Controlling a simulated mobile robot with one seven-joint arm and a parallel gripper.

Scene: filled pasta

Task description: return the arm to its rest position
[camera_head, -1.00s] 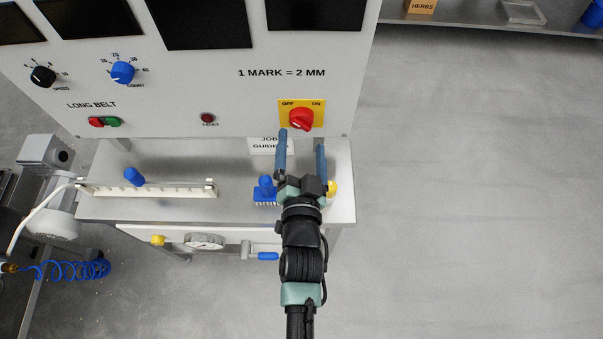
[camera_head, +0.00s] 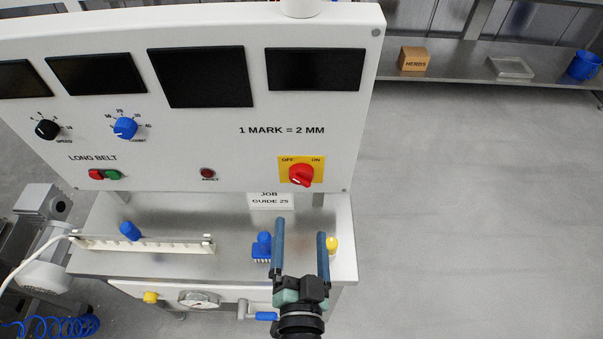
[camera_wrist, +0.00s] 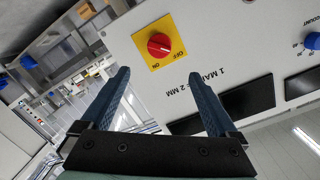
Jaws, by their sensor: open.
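My gripper (camera_head: 300,246) is open and empty, its two blue fingers apart and pointing at the white control panel (camera_head: 240,160). In the head view it is at the lower middle, over the right part of the metal shelf below the panel. The wrist view also shows the open gripper (camera_wrist: 155,100), with the panel beyond the fingers. The red rotary switch (camera_head: 302,174) on its yellow plate is clear of the fingers. In the wrist view the switch (camera_wrist: 159,45) shows beyond them. Most of my arm is out of view.
A blue brush-like piece (camera_head: 262,247) and a yellow knob (camera_head: 332,245) are close to the fingers. A white rail (camera_head: 145,244) with a blue knob (camera_head: 130,231) lies on the shelf at left. A gauge (camera_head: 199,299) is on the front. Open floor (camera_head: 460,200) lies at right.

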